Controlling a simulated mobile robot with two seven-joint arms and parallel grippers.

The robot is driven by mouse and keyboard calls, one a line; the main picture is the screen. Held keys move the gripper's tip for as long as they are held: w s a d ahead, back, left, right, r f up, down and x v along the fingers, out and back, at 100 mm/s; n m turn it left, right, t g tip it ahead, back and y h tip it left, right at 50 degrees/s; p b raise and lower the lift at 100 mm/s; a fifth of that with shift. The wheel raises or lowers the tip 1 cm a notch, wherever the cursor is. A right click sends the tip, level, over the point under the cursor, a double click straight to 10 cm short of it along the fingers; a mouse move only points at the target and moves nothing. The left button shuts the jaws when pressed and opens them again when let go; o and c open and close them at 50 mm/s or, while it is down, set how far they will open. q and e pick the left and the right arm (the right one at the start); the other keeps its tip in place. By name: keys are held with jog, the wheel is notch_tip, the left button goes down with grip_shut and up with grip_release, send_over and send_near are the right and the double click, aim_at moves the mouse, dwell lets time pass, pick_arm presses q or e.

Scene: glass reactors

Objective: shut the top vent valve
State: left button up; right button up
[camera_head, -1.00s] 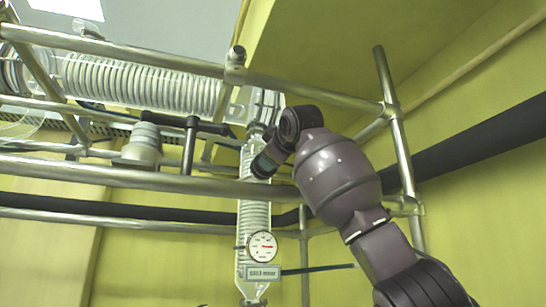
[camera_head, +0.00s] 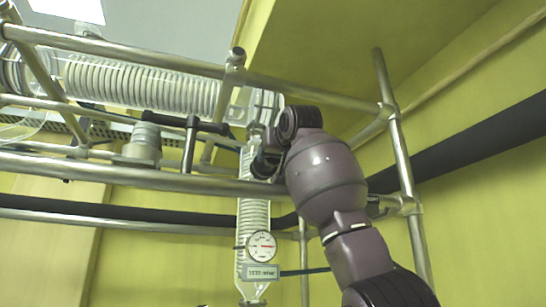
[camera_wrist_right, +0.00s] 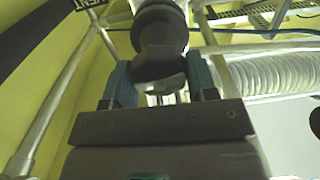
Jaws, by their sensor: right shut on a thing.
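The top vent valve shows in the right wrist view as a dark grey knob (camera_wrist_right: 160,62) with a flattened grip, in front of a wider round collar. My right gripper (camera_wrist_right: 160,82) is shut on this knob, with one teal finger on each side. In the head view my right gripper (camera_head: 266,163) is at the upper part of the upright glass coil column (camera_head: 253,215). My arm hides most of the valve there, and I cannot tell how far it is turned. My left gripper is not in view.
Metal frame rails (camera_head: 150,179) cross in front of the glassware. A horizontal coil condenser (camera_head: 140,86) lies at the upper left. A round gauge (camera_head: 261,246) and a small display (camera_head: 261,272) sit on the column. A dark pipe (camera_head: 470,148) runs along the yellow wall at right.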

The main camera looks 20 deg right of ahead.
jog(key=m, duration=0.4)
jog(key=shift+w+f+m, duration=0.1)
jog(key=shift+f+m, duration=0.1)
jog(key=shift+m, duration=0.1)
jog(key=m, duration=0.3)
jog(key=shift+m, duration=0.3)
jog(key=m, duration=0.4)
jog(key=shift+m, duration=0.3)
jog(key=m, duration=0.4)
jog(key=shift+p, duration=0.3)
jog(key=m+p, duration=0.1)
jog(key=m, duration=0.8)
jog(key=shift+f, duration=0.15)
jog(key=m, duration=0.9)
jog(key=shift+m, duration=0.3)
